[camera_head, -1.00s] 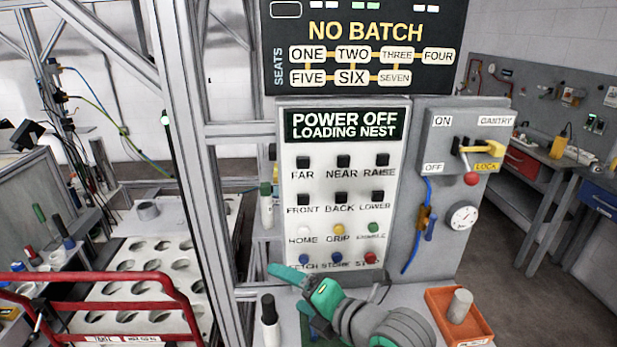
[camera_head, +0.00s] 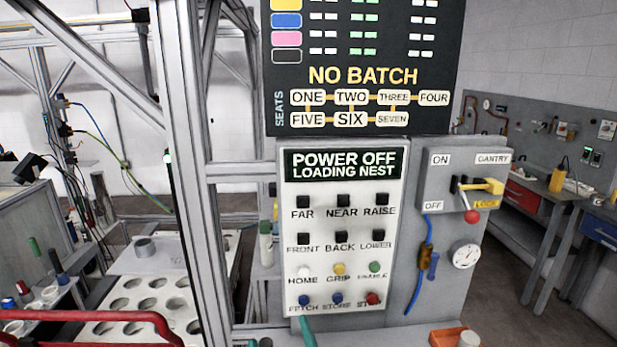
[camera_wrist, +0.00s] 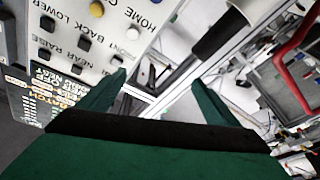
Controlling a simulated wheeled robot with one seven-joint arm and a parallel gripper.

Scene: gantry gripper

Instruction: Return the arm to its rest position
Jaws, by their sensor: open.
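My gripper (camera_wrist: 156,82) shows in the wrist view as two green fingers spread apart, with nothing between them. In the head view only a green tip of my gripper (camera_head: 307,331) shows at the bottom edge, in front of the lower edge of the white button panel (camera_head: 345,215). The rest of my arm is below the picture. The wrist view shows the same panel (camera_wrist: 105,45) rotated, at upper left beyond the fingers. I cannot tell the exact gap between fingertips and panel.
A grey switch box (camera_head: 462,172) with a yellow lever and red knob is right of the panel. A board reading NO BATCH (camera_head: 363,76) hangs above. A metal frame post (camera_head: 185,150) stands left. An orange tray (camera_head: 447,337) lies at bottom right; a red rail (camera_head: 95,318) is lower left.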

